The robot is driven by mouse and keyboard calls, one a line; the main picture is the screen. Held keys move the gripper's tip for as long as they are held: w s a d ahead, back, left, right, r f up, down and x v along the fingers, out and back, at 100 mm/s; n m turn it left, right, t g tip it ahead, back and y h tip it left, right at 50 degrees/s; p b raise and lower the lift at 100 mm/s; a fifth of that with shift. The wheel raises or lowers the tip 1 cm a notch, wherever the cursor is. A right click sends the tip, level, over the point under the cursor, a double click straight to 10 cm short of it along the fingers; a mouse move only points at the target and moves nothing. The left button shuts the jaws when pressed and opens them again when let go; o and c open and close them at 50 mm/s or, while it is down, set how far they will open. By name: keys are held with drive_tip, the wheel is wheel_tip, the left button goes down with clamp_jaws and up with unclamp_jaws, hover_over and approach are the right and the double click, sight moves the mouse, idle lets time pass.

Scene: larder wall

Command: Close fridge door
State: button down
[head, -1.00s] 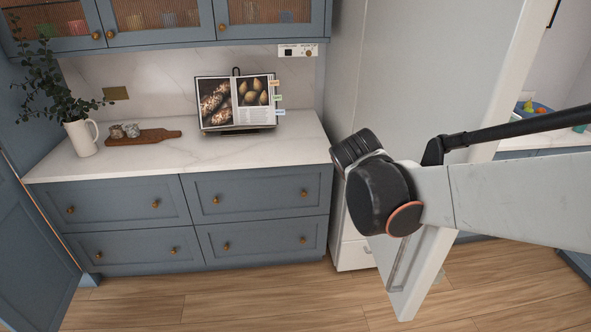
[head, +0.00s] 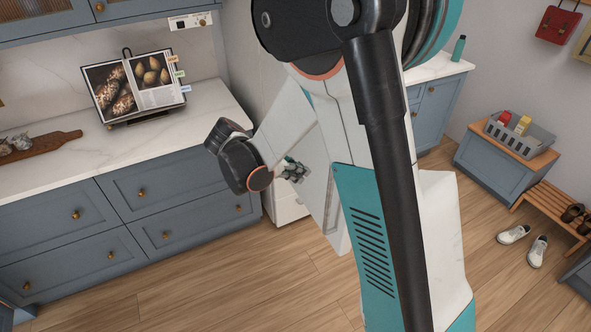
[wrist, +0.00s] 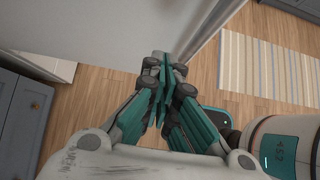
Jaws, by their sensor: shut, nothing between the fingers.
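The fridge door (head: 327,205) stands open as a pale panel in the head view, with a long recessed strip near its free edge. My arm hides much of it. The fridge's white lower front (head: 286,207) shows left of the door. My gripper (head: 293,170) is small and partly covered in the head view, beside the door. In the wrist view the gripper (wrist: 160,72) is shut and empty, its fingertips close to the grey-white door panel (wrist: 125,28). I cannot tell whether they touch it.
Blue drawers (head: 75,215) under a marble counter (head: 150,130) stand left of the fridge. A bench with a grey crate (head: 520,136) and white shoes (head: 513,235) are at the right. A striped rug (wrist: 268,75) lies on the wooden floor. Floor in front of the drawers is clear.

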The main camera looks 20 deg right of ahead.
drive_tip(key=d+f, duration=0.4)
drive_tip(key=d, duration=0.4)
drive_tip(key=shift+d+f, duration=0.15)
